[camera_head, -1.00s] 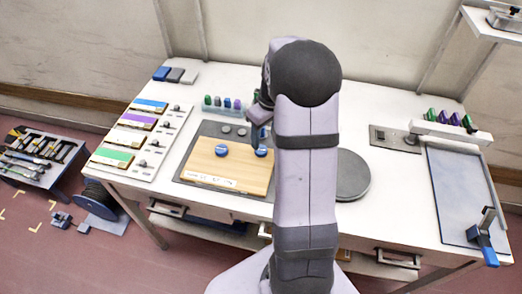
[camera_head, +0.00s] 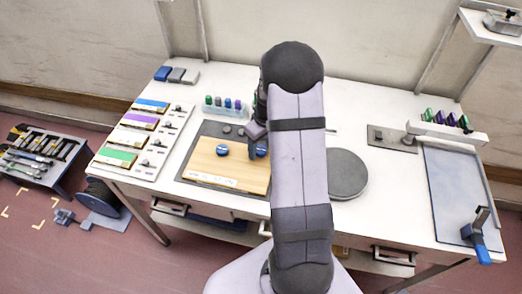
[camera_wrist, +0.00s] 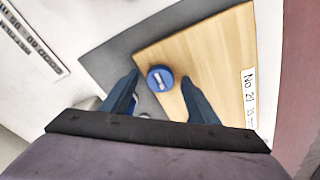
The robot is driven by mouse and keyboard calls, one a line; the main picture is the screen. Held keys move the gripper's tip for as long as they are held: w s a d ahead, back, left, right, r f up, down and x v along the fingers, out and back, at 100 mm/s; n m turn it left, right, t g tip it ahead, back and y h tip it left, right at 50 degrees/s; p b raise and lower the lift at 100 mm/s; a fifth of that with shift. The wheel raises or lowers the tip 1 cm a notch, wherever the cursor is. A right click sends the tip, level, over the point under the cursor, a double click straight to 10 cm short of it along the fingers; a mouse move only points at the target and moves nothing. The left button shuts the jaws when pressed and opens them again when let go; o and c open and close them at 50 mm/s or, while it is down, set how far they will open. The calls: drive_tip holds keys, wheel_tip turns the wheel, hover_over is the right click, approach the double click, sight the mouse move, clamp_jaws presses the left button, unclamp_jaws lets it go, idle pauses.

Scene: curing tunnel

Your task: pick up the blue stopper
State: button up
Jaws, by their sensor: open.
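Two round blue stoppers lie on a wooden board in the head view: the left one (camera_head: 221,150) and the right one (camera_head: 261,151), which is partly hidden by my arm. My gripper (camera_head: 257,148) is open over the right part of the board, beside or above the right stopper. In the wrist view, a blue stopper (camera_wrist: 160,77) with a white bar on its top shows between the two spread fingers of my gripper (camera_wrist: 158,85). I cannot tell how high the fingertips are above it. A blue patch beside the left finger is unclear.
The board (camera_head: 200,172) rests on a dark mat (camera_head: 212,129) with grey discs beyond it. A clear rack (camera_head: 213,110) of small coloured pieces stands behind. A panel of coloured strips (camera_head: 117,162) is left; a grey round plate (camera_head: 346,175) is right.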

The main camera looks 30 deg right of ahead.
drive_tip(key=c, duration=1.1)
drive_tip(key=shift+r, duration=0.15)
wheel_tip(320, 180, up, 10)
drive_tip(key=shift+b, duration=1.25)
drive_tip(key=shift+r, duration=0.15)
wheel_tip(320, 180, up, 5)
drive_tip(key=p, duration=0.4)
hover_over(261, 149)
drive_tip(key=shift+s+f, duration=0.15)
drive_tip(key=shift+f, duration=0.05)
